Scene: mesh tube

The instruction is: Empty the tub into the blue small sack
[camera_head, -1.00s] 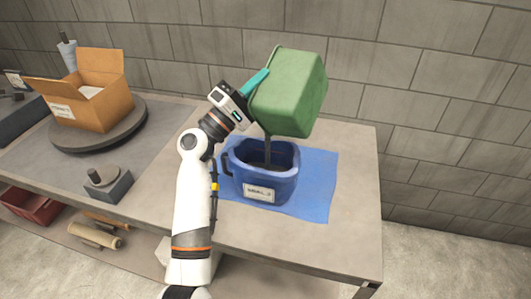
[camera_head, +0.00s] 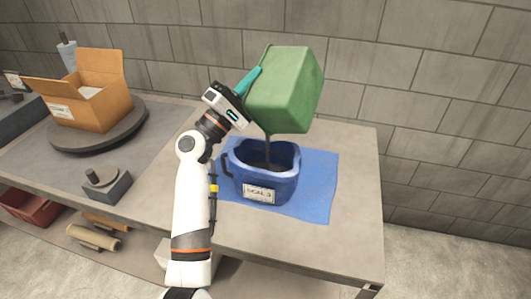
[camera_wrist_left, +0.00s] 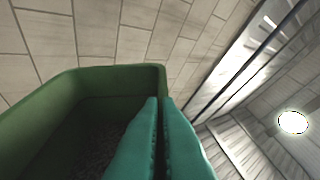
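The green tub (camera_head: 285,92) is tipped over in the air above the blue small sack (camera_head: 262,188), with its bottom turned up and to the right. A thin dark stream (camera_head: 267,148) falls from its lower edge into the sack's open top. My left gripper (camera_head: 247,82) is shut on the tub's rim, at its left side. The left wrist view shows the teal fingers (camera_wrist_left: 160,140) at the tub's wall (camera_wrist_left: 120,78), and dark grainy contents inside. The sack stands upright with a white label on its front. My right gripper is out of view.
The sack stands on a blue mat (camera_head: 318,190) on the grey table (camera_head: 355,180). An open cardboard box (camera_head: 95,100) rests on a round dark turntable (camera_head: 70,140) at the left. A grey block with a knob (camera_head: 107,186) sits nearer. A tiled wall stands behind.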

